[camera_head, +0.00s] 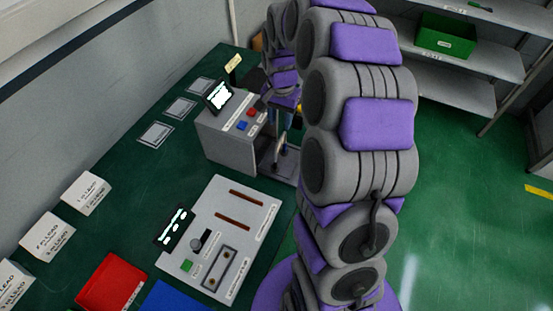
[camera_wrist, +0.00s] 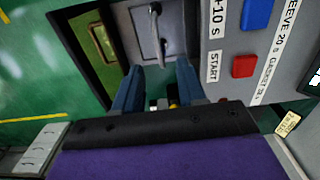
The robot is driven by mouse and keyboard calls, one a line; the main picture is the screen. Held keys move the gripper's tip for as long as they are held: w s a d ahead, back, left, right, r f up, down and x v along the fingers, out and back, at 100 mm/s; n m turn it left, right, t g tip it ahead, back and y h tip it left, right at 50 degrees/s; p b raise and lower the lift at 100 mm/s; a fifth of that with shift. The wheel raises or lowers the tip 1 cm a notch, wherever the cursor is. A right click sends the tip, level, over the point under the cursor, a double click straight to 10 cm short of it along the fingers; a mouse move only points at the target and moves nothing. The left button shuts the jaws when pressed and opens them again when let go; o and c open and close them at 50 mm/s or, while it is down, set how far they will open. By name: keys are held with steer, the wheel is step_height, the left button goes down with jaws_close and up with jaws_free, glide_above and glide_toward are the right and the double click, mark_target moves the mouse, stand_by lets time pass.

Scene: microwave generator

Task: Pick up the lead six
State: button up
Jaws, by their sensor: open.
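I cannot make out a piece marked lead six. White boxes with partly legible labels that seem to include "LEAD" stand along the left of the table in the head view: a far one (camera_head: 86,193), a middle one (camera_head: 47,236) and a near one (camera_head: 12,284). My gripper (camera_wrist: 158,82) is open in the wrist view, its two blue fingers apart in front of the grey machine (camera_wrist: 212,85). A silver handle (camera_wrist: 157,38) is just beyond the fingertips. A small yellow and black thing (camera_wrist: 173,101) shows between the fingers, too little to identify. In the head view my arm mostly hides the gripper.
The grey machine has a screen (camera_head: 218,95) and red and blue buttons. A pale control panel (camera_head: 222,238) lies nearer on the green table, with a red tray (camera_head: 111,284) and a blue tray (camera_head: 176,299). Shelves with a green bin (camera_head: 446,36) stand at the right. Open floor lies right.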

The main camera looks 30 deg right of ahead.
mark_target(281, 144)
step_height(281, 144, down, 7)
steer(key=shift+a+r+b, duration=0.15)
steer(key=shift+b, duration=0.45)
steer(key=f, duration=0.1)
steer(key=d+f+b, duration=0.1)
steer(key=f, duration=0.3)
steer(key=shift+d+f+b, duration=0.25)
steer(key=shift+d+b, duration=0.15)
steer(key=shift+a+r, duration=0.15)
steer(key=shift+a, duration=0.85)
steer(key=shift+c, duration=1.3)
steer(key=shift+d, duration=0.15)
steer(key=c, duration=0.3)
steer(key=shift+d, duration=0.55)
jaws_close()
